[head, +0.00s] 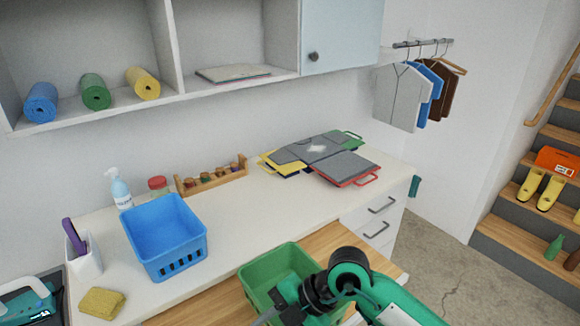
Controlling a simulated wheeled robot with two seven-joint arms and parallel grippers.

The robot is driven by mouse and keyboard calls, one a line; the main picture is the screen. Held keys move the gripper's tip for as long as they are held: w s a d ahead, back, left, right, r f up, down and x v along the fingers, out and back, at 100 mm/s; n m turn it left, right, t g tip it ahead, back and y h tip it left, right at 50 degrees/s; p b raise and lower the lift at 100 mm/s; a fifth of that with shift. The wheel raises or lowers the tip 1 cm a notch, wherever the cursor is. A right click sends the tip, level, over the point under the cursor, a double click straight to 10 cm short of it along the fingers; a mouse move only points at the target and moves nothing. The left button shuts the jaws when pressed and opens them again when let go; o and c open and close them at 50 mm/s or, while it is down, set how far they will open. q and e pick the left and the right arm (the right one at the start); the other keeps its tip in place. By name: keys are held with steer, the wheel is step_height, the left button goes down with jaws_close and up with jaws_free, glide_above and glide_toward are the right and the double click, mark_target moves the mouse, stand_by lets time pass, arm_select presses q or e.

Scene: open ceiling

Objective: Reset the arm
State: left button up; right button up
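One arm of mine, green and black, comes in from the lower right in the head view. It bends over the right part of the green basket (262,267) near the bottom middle. Its gripper (268,318) is only partly in view at the bottom edge, where a grey finger-like part shows. I cannot tell if it is open or shut, or whether it holds anything. My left gripper and arm are not in view.
Shelves (140,100) hang above. Stairs (520,243) rise at the right.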

steer(key=s+a+r+y, duration=0.2)
steer(key=a+r+y, duration=0.1)
steer(key=r+y, duration=0.25)
steer(key=w+d+r+m+t+y, duration=0.2)
steer(key=d+r+m+t+y, duration=0.15)
steer(key=r+t, duration=0.25)
steer(key=w+d+r+m+t+y, duration=0.2)
steer(key=r+m+t+y, duration=0.2)
steer(key=r+m+t, duration=0.15)
steer(key=w+d+f+m+t+h, duration=0.2)
steer(key=w+d+m+t+h, duration=0.1)
steer(key=d+m+t+h, duration=0.4)
steer(key=w+d+f+m+t+h, duration=0.25)
steer(key=d+m+t+h, duration=0.25)
steer(key=m+h, duration=0.3)
steer(key=d+f+m+g+h, duration=0.45)
steer(key=d+f+h, duration=0.3)
steer(key=f, duration=0.35)
steer(key=s+d+f+n+g, duration=0.1)
steer(key=s+d+f+g, duration=0.1)
steer(key=s+f+g, duration=0.65)
steer(key=s+d+f+n+g, duration=0.1)
steer(key=s+d+f+g, duration=0.3)
steer(key=s+f, duration=0.7)
step_height(320, 180, down, 29)
steer(key=s+a+g, duration=0.1)
steer(key=s+g, duration=0.2)
steer(key=s+d+f, duration=0.3)
steer(key=s+f, duration=1.6)
steer(key=shift+f+g, duration=0.35)
